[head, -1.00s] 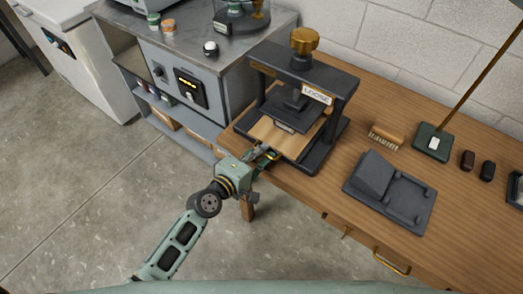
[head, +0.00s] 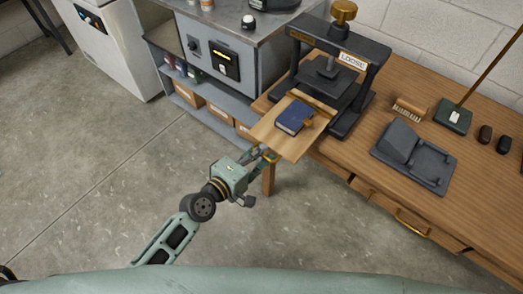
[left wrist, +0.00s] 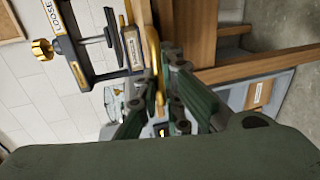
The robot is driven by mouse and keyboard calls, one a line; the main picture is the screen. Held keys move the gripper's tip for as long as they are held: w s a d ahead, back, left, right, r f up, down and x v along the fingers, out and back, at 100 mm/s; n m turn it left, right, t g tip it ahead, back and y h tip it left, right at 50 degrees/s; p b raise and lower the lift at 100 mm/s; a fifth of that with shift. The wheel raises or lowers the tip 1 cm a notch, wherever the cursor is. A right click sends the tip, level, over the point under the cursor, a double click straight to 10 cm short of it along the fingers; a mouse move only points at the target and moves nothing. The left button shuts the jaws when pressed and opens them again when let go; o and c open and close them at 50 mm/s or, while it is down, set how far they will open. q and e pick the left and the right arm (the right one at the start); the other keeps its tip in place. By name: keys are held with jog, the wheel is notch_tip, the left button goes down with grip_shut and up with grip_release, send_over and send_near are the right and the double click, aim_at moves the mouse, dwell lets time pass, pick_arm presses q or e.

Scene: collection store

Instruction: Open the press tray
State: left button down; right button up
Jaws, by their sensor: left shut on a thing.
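The press tray (head: 268,130) is a light wooden board that sticks out toward me from the black press (head: 372,72). A dark blue book (head: 293,117) with a brass-coloured clasp lies on it. My left gripper (head: 264,156) is at the tray's front edge, shut on the tray's handle. In the left wrist view, the fingers (left wrist: 166,78) close around the brass handle (left wrist: 154,62). The press has a brass knob (head: 343,12) on top and a label reading LOOSE. My right gripper is out of view.
The press stands on a wooden bench (head: 340,150) with drawers and brass handles. A brush (head: 410,107), a dark grey stand (head: 415,155) and a green lamp base (head: 453,117) are to its right. A grey cabinet (head: 222,55) stands left. The floor before the bench is open.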

pick_arm(q)
jog(key=shift+s+a, duration=0.15)
jog(key=shift+s, duration=0.15)
jog(key=c, duration=1.9)
grip_release()
jog(key=v, duration=1.2)
